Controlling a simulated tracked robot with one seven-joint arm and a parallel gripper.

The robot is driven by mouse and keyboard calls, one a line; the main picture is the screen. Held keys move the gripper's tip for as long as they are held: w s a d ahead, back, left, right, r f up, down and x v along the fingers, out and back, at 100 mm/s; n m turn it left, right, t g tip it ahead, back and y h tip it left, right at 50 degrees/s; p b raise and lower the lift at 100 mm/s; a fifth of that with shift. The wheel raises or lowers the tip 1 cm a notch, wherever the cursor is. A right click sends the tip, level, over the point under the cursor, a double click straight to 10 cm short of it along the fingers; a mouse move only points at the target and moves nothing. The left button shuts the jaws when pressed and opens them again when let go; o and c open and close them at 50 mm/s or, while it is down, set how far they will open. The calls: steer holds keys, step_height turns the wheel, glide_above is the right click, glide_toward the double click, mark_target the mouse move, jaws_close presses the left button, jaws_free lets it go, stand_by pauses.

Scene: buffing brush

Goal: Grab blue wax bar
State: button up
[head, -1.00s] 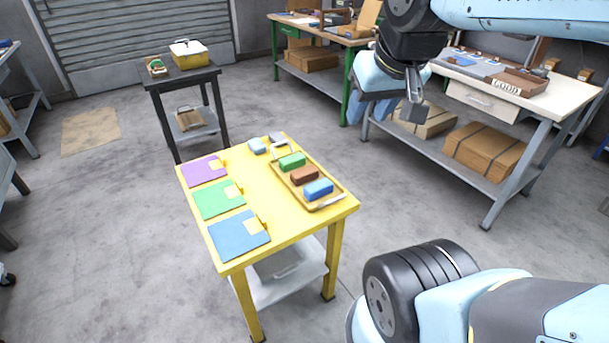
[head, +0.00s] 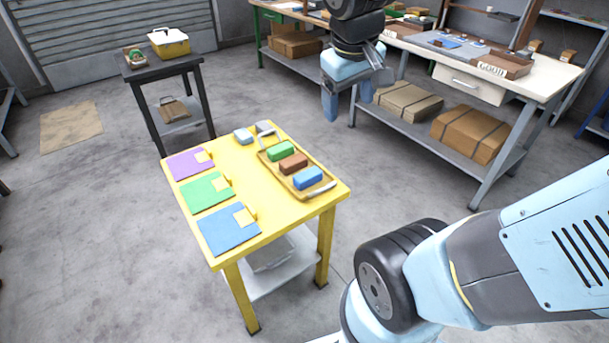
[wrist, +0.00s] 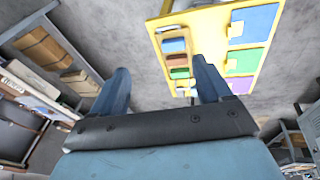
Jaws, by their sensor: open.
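The blue wax bar (head: 308,178) lies at the near end of a tray (head: 321,193) on the yellow table (head: 262,228). A brown bar (head: 292,163) and a green bar (head: 280,151) lie behind it in the same tray. My gripper (head: 347,103) is open and empty in the air, above and beyond the right side of the table, apart from the bars. In the wrist view my gripper (wrist: 163,80) has its two fingers spread. The blue wax bar (wrist: 174,46) shows there between and beyond the fingers, inside the tray.
Purple, green and blue mats (head: 230,232) lie on the table's left side. A white workbench (head: 497,88) stands at the right, a dark stand (head: 172,72) at the back left. The air above the yellow table is clear.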

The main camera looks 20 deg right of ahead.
steer(key=w+a+f+n+g+h, duration=0.1)
steer(key=w+a+f+n+h, duration=0.35)
steer(key=w+f+n, duration=0.5)
steer(key=w+a+f+n+g+h, duration=0.1)
steer(key=w+a+f+n+h, duration=0.45)
steer(key=f, duration=0.75)
steer(key=n+t+h, duration=0.1)
steer(key=n+t, duration=0.2)
steer(key=n, duration=0.1)
glide_toward(303, 176)
steer(key=x, duration=0.6)
steer(key=shift+s+d+f, duration=0.1)
steer(key=shift+s+d, duration=0.15)
steer(key=shift+d, duration=0.1)
steer(key=shift+w+x, duration=0.15)
steer(key=shift+x, duration=1.15)
steer(key=shift+w+x, duration=0.2)
steer(key=shift+x, duration=1.05)
steer(key=shift+a, duration=0.1)
steer(key=c, duration=1.1)
steer(key=shift+c, duration=0.2)
